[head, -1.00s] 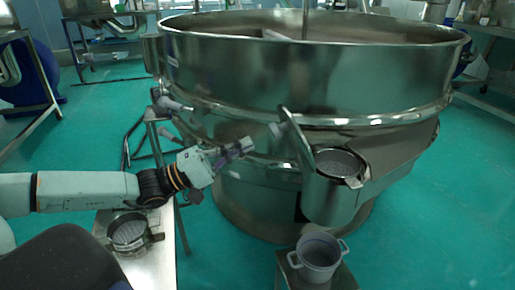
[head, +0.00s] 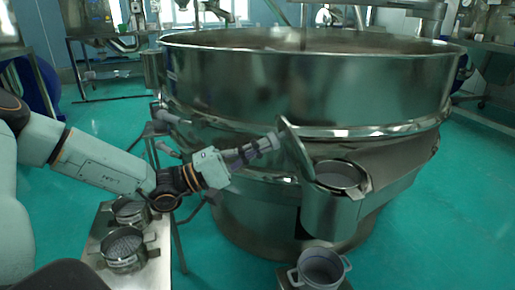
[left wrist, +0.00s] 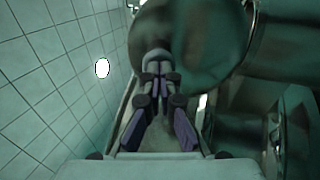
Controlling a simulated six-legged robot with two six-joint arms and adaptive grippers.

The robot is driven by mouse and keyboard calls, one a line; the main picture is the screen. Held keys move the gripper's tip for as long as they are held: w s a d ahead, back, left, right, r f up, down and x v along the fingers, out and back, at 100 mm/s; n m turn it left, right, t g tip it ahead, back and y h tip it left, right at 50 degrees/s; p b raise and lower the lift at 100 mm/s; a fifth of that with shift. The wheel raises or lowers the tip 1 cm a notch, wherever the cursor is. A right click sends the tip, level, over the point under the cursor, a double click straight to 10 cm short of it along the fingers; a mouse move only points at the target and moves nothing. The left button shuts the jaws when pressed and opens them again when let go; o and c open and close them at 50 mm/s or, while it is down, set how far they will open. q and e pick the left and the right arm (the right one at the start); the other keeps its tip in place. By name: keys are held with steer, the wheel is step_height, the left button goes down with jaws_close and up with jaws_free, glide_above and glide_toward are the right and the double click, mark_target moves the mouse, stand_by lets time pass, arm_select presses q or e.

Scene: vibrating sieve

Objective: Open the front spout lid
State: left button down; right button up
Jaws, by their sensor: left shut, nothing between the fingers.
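The front spout lid (head: 298,152) is a round metal disc that stands up, tilted, at the left edge of the front spout (head: 332,212). The spout's round mouth (head: 340,174) shows uncovered beside it. My left gripper (head: 274,143) is shut and empty, with its tips close to the lid's outer left face. In the left wrist view the shut fingertips (left wrist: 157,72) point at a pale round knob (left wrist: 156,55) on the dark lid (left wrist: 205,35). I cannot tell whether they touch it. My right gripper is not in view.
The large round steel sieve (head: 300,85) fills the middle. A grey pot (head: 321,268) with handles stands below the spout. A low metal bench (head: 150,275) at the left holds two round clamped pieces (head: 123,250). Green floor is clear at the right.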

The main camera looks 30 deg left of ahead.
mark_target(283, 129)
arm_select(q)
steer(key=p, duration=0.1)
steer(key=r, duration=0.1)
steer(key=r+p, duration=0.1)
steer(key=shift+w+d+g+y+p, duration=0.25)
steer(key=shift+w+g+y+p, duration=0.05)
steer(key=shift+g+y+p, duration=0.1)
steer(key=shift+w+d+r+g+y+p, duration=0.6)
steer(key=shift+w+d+r+g+p, duration=0.15)
steer(key=shift+p, duration=0.35)
steer(key=shift+w+d+r+g+y, duration=0.15)
steer(key=shift+w+d+g+y, duration=0.15)
steer(key=shift+w+g, duration=0.15)
steer(key=shift+a, duration=0.1)
